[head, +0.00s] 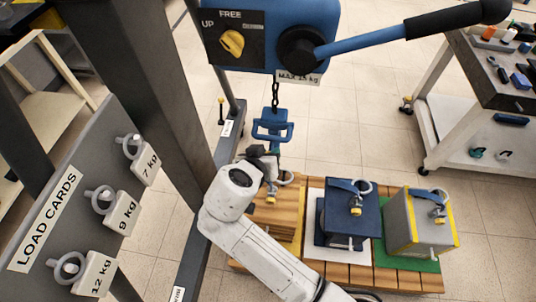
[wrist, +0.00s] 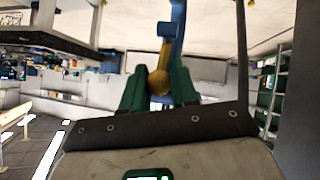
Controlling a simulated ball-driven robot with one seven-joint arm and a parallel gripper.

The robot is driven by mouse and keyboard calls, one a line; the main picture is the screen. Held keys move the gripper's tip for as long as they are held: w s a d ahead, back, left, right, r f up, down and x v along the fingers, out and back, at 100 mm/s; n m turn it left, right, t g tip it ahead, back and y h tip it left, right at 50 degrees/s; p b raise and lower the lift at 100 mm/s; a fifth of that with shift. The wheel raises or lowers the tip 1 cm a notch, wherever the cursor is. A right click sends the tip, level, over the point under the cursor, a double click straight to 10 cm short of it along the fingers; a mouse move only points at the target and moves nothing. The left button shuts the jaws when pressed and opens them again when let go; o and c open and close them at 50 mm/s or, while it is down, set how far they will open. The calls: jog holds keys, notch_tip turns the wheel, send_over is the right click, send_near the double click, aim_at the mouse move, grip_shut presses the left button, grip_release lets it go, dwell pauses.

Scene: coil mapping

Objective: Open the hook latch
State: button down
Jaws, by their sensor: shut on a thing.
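The blue hook block (head: 272,128) hangs on a chain (head: 275,94) below the blue hoist. In the wrist view, a yellow latch lever with a round knob (wrist: 159,83) hangs below the blue hook body (wrist: 177,18). My gripper (wrist: 158,92) has its two green fingers closed around the knob. In the head view my gripper (head: 264,163) is just under the hook block, and my arm comes up from the lower right. My gripper and wrist hide much of the hook there, so I cannot tell from that view how far the latch stands open.
The hoist (head: 265,35) has a yellow selector knob (head: 231,43) and a long lever (head: 410,32). Wooden (head: 265,221), blue (head: 345,223) and grey-yellow (head: 416,225) loads stand on a pallet. A load card board (head: 45,222) and a dark post (head: 150,80) are at left.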

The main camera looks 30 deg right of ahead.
jog(key=shift+w+d+r, duration=0.15)
jog(key=shift+d, duration=0.15)
dwell(0.6)
jog(key=c, duration=0.9)
grip_release()
jog(key=shift+c, duration=0.2)
jog(key=shift+a, duration=0.1)
jog(key=shift+s+a, duration=0.25)
jog(key=shift+a, duration=0.05)
jog(key=b+v, duration=0.1)
jog(key=v, duration=0.9)
jog(key=shift+b, duration=0.4)
jog(key=shift+r, duration=0.1)
jog(key=shift+c, duration=0.3)
